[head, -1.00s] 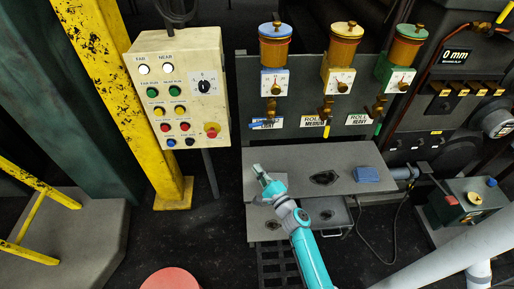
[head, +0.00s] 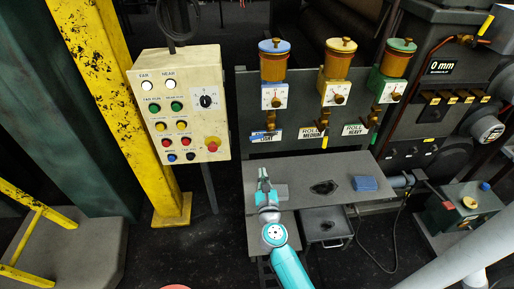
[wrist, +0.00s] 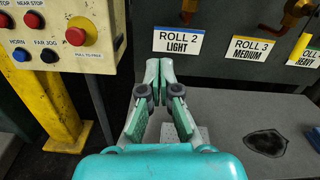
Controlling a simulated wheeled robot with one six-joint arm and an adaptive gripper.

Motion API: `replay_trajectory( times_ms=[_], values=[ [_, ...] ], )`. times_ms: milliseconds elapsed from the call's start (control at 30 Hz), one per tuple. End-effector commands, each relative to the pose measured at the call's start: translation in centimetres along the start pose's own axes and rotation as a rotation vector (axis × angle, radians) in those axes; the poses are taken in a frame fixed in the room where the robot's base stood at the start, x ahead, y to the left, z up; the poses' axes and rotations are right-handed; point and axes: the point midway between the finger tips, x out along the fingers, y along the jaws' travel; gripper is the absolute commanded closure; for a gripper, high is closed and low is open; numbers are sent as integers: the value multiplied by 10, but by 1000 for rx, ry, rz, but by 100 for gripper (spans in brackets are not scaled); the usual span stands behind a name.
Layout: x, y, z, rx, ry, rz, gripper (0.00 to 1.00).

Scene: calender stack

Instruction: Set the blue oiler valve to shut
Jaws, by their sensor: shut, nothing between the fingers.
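The blue oiler (head: 272,68) has a blue lid, an amber cup and a blue-edged white dial plate, and hangs leftmost of three on the grey panel. Its brass valve (head: 270,123) is below the dial, with a small blue handle (head: 258,135) that seems to lie sideways over the label; its exact angle is hard to tell. In the wrist view only a brass piece (wrist: 209,5) shows at the top edge, above the ROLL 2 LIGHT label (wrist: 178,43). My gripper (head: 263,172) is shut and empty, below and in front of the valve; its fingertips (wrist: 159,66) appear just under the label.
A yellow oiler (head: 338,65) and a green oiler (head: 397,65) hang to the right. A cream button box (head: 180,105) stands left of the panel.

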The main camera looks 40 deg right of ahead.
Motion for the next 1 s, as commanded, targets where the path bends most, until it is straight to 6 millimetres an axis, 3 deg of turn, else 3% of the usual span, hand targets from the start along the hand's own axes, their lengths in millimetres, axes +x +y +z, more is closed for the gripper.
replay_trajectory(
  times_ms=[533,1000],
  values=[
    [94,0,1,-2,-1,0,100],
    [100,0,36,-2,0,1,100]
  ],
)
